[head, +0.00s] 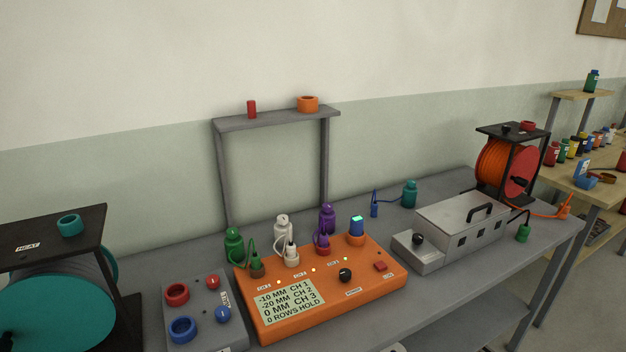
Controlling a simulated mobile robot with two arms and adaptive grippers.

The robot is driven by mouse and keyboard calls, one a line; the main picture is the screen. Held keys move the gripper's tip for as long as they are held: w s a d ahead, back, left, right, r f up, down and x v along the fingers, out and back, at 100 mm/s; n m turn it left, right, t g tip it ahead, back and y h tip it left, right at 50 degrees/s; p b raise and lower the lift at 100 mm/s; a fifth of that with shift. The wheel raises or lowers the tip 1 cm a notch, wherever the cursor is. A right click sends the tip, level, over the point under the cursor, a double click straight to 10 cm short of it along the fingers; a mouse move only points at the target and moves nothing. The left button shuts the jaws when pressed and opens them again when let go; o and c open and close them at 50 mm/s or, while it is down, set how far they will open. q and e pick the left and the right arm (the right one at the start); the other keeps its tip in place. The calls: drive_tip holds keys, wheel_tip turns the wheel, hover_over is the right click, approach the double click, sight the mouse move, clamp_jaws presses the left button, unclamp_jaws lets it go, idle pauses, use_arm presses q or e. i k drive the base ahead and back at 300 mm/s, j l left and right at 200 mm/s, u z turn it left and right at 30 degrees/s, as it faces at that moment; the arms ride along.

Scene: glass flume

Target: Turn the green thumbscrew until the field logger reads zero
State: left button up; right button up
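The field logger (330,285) is an orange box on the grey bench. Its display (289,303) reads -10 MM CH 1, -20 MM CH 2, 0 MM CH 3 and 0 ROWS HOLD. A green bottle-shaped piece (233,245) stands behind its left end, with a green cable to a plug on the logger. White (282,227) and purple (327,217) pieces of like shape stand beside it, also cabled. I cannot make out which part is the green thumbscrew; it may be on the green piece. Neither of my grippers is in view.
A grey panel (204,311) with red and blue rings lies left of the logger. A teal reel (58,310) stands far left. A grey metal box (461,225) and an orange cable reel (497,165) stand right. A grey frame (224,175) rises behind.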

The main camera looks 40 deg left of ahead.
sight(232, 233)
drive_tip(key=u, duration=1.8)
